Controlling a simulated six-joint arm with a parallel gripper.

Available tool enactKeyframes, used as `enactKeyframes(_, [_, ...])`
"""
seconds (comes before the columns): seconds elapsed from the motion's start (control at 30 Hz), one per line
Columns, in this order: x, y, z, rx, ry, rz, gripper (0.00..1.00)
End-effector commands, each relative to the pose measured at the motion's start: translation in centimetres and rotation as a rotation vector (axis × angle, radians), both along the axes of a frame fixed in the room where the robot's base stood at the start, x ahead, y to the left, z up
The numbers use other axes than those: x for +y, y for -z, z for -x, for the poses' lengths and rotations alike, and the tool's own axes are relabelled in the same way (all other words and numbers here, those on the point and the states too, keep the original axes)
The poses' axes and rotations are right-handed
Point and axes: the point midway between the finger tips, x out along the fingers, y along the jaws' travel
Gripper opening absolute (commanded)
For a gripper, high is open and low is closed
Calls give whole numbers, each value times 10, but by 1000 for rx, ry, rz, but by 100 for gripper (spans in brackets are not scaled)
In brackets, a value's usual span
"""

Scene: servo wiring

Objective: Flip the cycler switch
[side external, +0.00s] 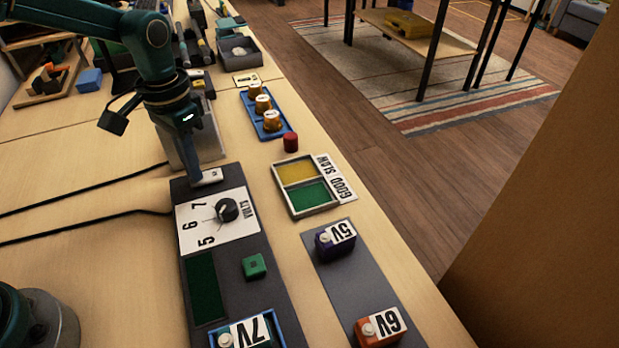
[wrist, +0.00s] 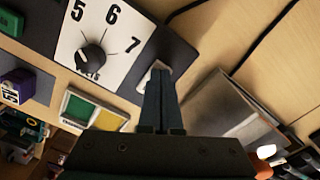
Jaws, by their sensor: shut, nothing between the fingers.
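The dark cycler panel (side external: 225,268) carries a white volts dial card with 5, 6 and 7 and a black knob (side external: 228,210); the knob also shows in the wrist view (wrist: 93,57). A small white plate (side external: 208,177) lies at the panel's far end, seen partly in the wrist view (wrist: 148,78). The switch itself I cannot make out; the fingers cover that spot. My gripper (side external: 194,172) is shut and empty, pointing down with its fingertips at the white plate. In the wrist view the closed fingertips (wrist: 158,72) overlap the plate. Whether they touch it I cannot tell.
A grey box (side external: 211,138) stands close behind the gripper. A green button (side external: 254,266) and a 7V servo in a blue cradle (side external: 270,319) are on the panel. The sorting tray (side external: 336,206), 5V servo (side external: 325,244) and 6V servo (side external: 368,336) stand to the right.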

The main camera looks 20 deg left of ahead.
Motion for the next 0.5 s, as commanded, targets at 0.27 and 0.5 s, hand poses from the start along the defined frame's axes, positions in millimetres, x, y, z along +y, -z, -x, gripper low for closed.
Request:
enactKeyframes(0.27, [0,0,0,-1,0,0,0])
enactKeyframes(0.5, [0,-18,-1,-3,0,1,0])
